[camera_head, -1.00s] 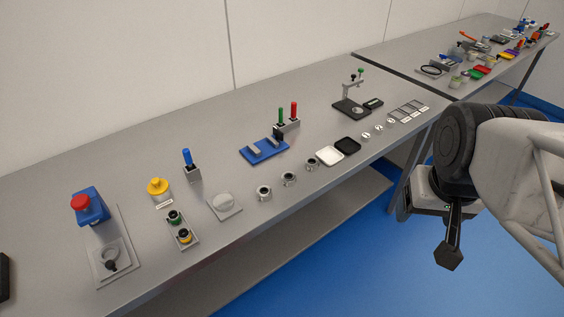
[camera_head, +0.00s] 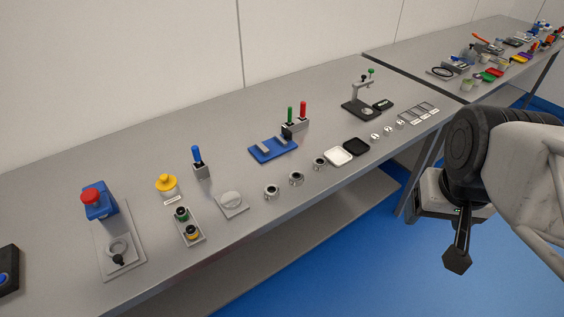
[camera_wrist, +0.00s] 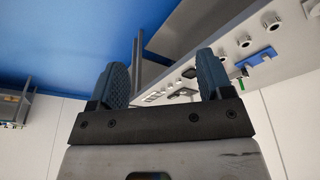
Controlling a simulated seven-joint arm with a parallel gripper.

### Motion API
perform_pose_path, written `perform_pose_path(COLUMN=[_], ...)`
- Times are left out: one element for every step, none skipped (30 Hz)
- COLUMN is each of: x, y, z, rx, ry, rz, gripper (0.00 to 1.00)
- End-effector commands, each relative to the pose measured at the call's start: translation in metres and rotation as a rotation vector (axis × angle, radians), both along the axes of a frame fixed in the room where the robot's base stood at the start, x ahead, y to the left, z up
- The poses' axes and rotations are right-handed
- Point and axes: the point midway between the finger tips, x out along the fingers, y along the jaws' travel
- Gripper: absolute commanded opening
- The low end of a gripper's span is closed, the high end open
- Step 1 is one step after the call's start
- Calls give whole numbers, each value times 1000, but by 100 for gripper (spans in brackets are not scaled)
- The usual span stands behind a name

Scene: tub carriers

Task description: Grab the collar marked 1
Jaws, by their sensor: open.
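Three small metal collars stand in a row along the front edge of the near bench: a left one (camera_head: 271,192), a middle one (camera_head: 297,178) and a right one (camera_head: 319,164). Their marks are too small to read, so I cannot tell which is 1. Round collar-like parts also show at the upper right of the wrist view (camera_wrist: 243,40). My gripper (camera_head: 457,263) hangs over the floor in front of the bench, well right of the collars. In the wrist view its two blue fingers (camera_wrist: 163,80) are wide apart with nothing between them.
Blue floor is free before the bench.

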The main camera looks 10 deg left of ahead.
Motion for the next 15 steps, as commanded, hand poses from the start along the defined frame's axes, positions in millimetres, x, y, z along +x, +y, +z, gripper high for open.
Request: perform_pose_path(x=[0,0,0,0,0,0,0,0,0,1,1,3,5,7,11], y=[0,0,0,0,0,0,0,0,0,0,0,0,0,0,0], z=[0,0,0,0,0,0,0,0,0,0,-1,-1,-2,-3,-5], rx=[0,0,0,0,0,0,0,0,0,-1,-1,-4,-5,-8,-13], ry=[0,0,0,0,0,0,0,0,0,-1,-3,-6,-9,-14,-23], rz=[0,0,0,0,0,0,0,0,0,1,2,2,4,6,10], gripper=[73,75,76,76,76,76,76,76,76,76,76,76,76,76,76])
